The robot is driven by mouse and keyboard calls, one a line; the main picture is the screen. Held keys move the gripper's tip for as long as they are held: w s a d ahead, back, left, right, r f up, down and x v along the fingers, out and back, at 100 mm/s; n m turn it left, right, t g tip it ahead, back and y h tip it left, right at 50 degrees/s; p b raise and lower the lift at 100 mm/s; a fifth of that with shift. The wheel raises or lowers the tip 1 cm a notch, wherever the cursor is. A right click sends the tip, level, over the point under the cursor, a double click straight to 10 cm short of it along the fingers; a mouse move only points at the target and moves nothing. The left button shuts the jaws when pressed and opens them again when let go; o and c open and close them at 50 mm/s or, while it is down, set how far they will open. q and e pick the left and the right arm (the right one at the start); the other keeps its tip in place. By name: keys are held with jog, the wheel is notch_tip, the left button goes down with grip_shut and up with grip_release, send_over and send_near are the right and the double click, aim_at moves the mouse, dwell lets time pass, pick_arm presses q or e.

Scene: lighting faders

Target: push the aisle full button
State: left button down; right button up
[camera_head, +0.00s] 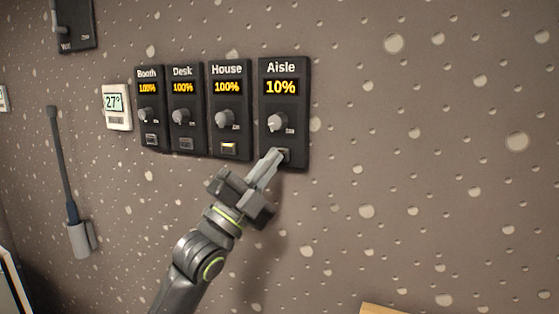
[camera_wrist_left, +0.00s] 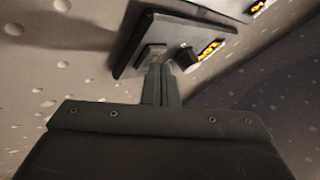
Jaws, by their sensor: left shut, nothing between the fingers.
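The Aisle panel (camera_head: 296,95) is the rightmost of the black dimmer panels on the wall, and its display reads 10%. Its full button (camera_head: 286,154) sits at the bottom, below the knob (camera_head: 274,122), and is partly hidden by my gripper. My left gripper (camera_head: 275,158) is shut and empty, its fingertips at the Aisle button; I cannot tell whether they touch it. In the left wrist view, the shut fingers (camera_wrist_left: 161,75) reach to the button (camera_wrist_left: 152,56) on the dark panel (camera_wrist_left: 135,38). My right gripper is out of view.
The Booth (camera_head: 148,98), Desk (camera_head: 184,98) and House (camera_head: 228,98) panels stand close to the left, each showing 100%. A small white thermostat (camera_head: 117,120) reads 27°. A dark rod in a grey holder (camera_head: 80,240) hangs lower left. The wall to the right is clear.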

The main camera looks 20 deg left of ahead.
pick_arm(q)
jog(key=shift+s, duration=0.15)
dwell(0.3)
jog(key=shift+s, duration=0.25)
jog(key=s+p, duration=0.4)
jog(key=s, duration=0.2)
jog(key=shift+a, duration=0.25)
dwell(0.3)
